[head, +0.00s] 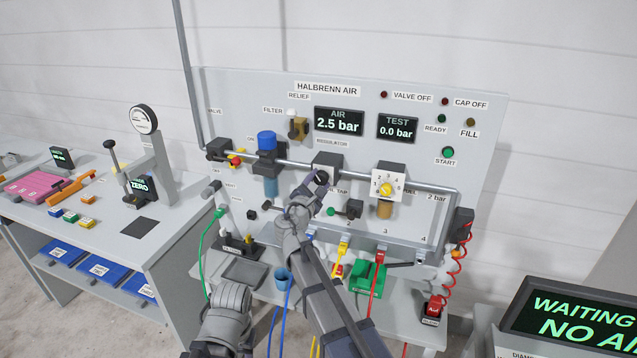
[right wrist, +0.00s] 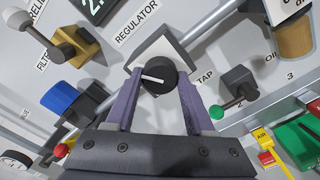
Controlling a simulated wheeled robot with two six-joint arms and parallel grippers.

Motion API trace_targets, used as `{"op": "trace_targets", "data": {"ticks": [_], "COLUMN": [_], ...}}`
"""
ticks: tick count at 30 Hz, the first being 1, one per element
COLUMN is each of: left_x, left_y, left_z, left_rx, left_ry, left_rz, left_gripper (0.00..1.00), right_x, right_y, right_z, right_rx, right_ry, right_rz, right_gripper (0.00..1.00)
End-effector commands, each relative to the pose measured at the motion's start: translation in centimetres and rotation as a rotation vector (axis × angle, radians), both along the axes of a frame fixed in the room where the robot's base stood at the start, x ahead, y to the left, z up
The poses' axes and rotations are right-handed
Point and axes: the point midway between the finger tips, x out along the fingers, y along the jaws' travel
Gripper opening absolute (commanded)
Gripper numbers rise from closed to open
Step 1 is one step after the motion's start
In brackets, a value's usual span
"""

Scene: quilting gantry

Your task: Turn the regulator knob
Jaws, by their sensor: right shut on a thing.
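The regulator knob (head: 322,177) is a round black knob under the REGULATOR label on the grey panel. In the right wrist view the knob (right wrist: 160,75) stands on a pale square block, and its white pointer line lies nearly level toward the left. My right gripper (head: 314,188) is at the knob, and in the right wrist view its two purple fingers (right wrist: 157,92) stand on either side of it, shut on it. The AIR display (head: 339,122) reads 2.5 bar.
The TEST display (head: 397,128) reads 0.0 bar. A blue-topped filter (head: 267,142) is left of the knob, a yellow dial (head: 387,189) right of it. The TAP lever (right wrist: 217,112) with a green tip sits close to the right finger. Coloured hoses hang below.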

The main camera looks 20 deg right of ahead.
Motion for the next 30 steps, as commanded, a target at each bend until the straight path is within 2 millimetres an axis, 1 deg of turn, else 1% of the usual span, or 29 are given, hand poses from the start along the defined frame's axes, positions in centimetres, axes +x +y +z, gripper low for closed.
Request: {"op": "trace_targets", "data": {"ticks": [6, 15, 21, 30], "left_x": [0.00, 0.00, 0.00, 0.00], "left_y": [0.00, 0.00, 0.00, 0.00], "left_z": [-0.07, -0.09, -0.10, -0.10], "left_rx": [0.000, 0.000, 0.000, 0.000], "left_ry": [0.000, 0.000, 0.000, 0.000], "left_rz": [0.000, 0.000, 0.000, 0.000], "left_gripper": [0.50, 0.50, 0.50, 0.50], "right_x": [-0.11, -0.13, -0.15, -0.17], "right_y": [0.00, -0.02, -0.02, -0.03], "right_z": [-0.13, -0.15, -0.16, -0.18], "right_rx": [-0.135, -0.261, -0.301, -0.312], "right_ry": [0.095, 0.180, 0.207, 0.215], "right_rz": [0.000, 0.000, 0.000, 0.001], "right_gripper": [0.00, 0.00, 0.00, 0.00]}}
